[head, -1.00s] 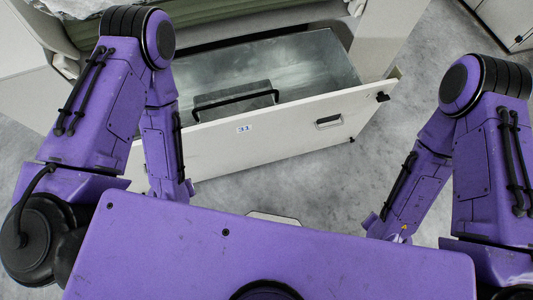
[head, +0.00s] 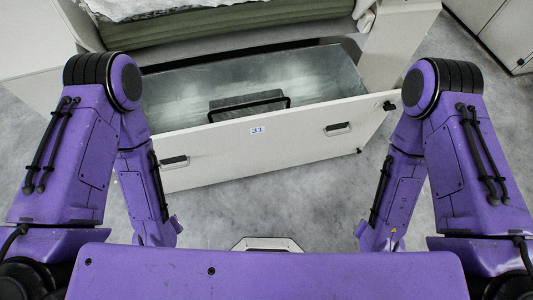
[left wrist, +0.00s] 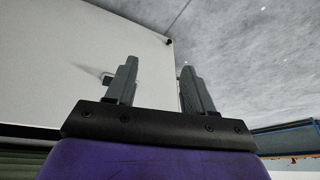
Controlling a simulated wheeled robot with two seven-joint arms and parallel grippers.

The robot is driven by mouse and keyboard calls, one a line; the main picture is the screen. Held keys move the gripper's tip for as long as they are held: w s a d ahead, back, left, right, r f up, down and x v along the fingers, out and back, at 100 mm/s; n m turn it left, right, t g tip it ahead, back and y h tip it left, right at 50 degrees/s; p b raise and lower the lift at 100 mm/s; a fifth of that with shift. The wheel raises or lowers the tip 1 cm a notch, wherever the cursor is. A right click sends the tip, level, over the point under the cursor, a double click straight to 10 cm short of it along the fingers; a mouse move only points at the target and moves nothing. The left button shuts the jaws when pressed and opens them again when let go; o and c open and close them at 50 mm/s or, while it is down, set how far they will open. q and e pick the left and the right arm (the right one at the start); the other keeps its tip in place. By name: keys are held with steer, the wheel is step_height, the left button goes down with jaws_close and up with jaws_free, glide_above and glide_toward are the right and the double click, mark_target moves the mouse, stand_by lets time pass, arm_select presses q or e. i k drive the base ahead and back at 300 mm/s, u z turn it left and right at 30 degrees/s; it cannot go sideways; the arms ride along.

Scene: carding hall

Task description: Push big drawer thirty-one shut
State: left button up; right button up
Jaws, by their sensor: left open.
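Big drawer thirty-one (head: 290,150) is pulled out in the head view, with a white front bearing the label 31 (head: 257,130). Its metal inside (head: 320,75) shows and looks empty apart from a grey plate behind the black bar handle (head: 235,112).
Above the drawer is a green padded roll (head: 230,22) in a white housing. White cabinets (head: 495,30) stand at the upper right. The grey floor (head: 270,205) in front of the drawer is clear. A blue-edged object (left wrist: 290,135) shows at the lower right in the left wrist view.

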mark_target(333, 112)
steer(key=u, duration=1.6)
steer(key=i, duration=0.4)
steer(key=z, duration=0.55)
